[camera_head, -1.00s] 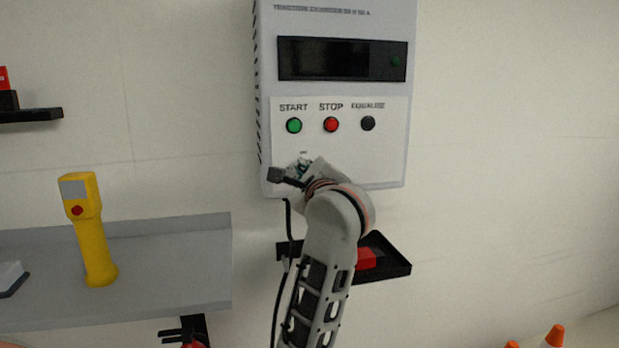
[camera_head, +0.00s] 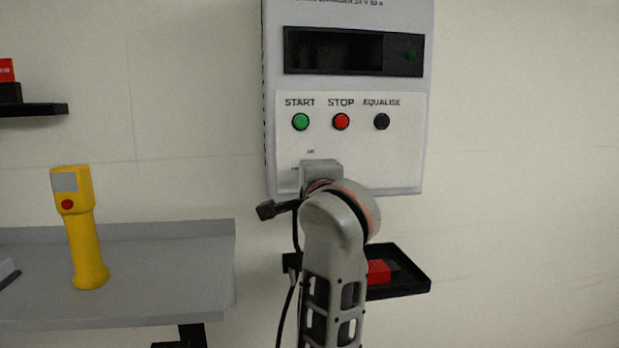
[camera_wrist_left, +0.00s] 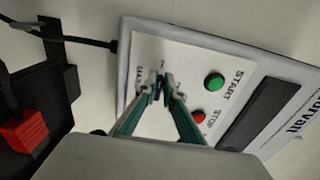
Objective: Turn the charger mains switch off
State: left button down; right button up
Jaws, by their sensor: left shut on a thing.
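The white charger (camera_head: 400,160) hangs on the wall, with a dark display and green START (camera_head: 300,122), red STOP (camera_head: 341,122) and black EQUALISE (camera_head: 382,121) buttons. My left arm reaches up in front of its lower left panel in the head view and hides the mains switch. In the left wrist view my left gripper (camera_wrist_left: 164,86) has its fingertips together at the panel beside the small labels, below and left of START and STOP. It is shut on the mains switch, which is almost wholly covered by the fingertips; its position cannot be told. My right gripper is not in view.
A grey shelf (camera_head: 150,300) at the left carries a yellow handheld device (camera_head: 84,235). A small black tray (camera_head: 415,285) with a red item (camera_head: 378,272) is under the charger. A black cable (camera_head: 283,310) hangs below the charger. The wall at right is clear.

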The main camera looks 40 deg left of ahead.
pick_arm(q)
jog(key=shift+f, duration=0.1)
dwell(0.4)
jog(key=c, duration=2.2)
grip_release()
jog(key=shift+o, duration=0.2)
jog(key=v, duration=0.7)
jog(key=shift+s+d, duration=0.15)
jog(key=shift+s, duration=0.05)
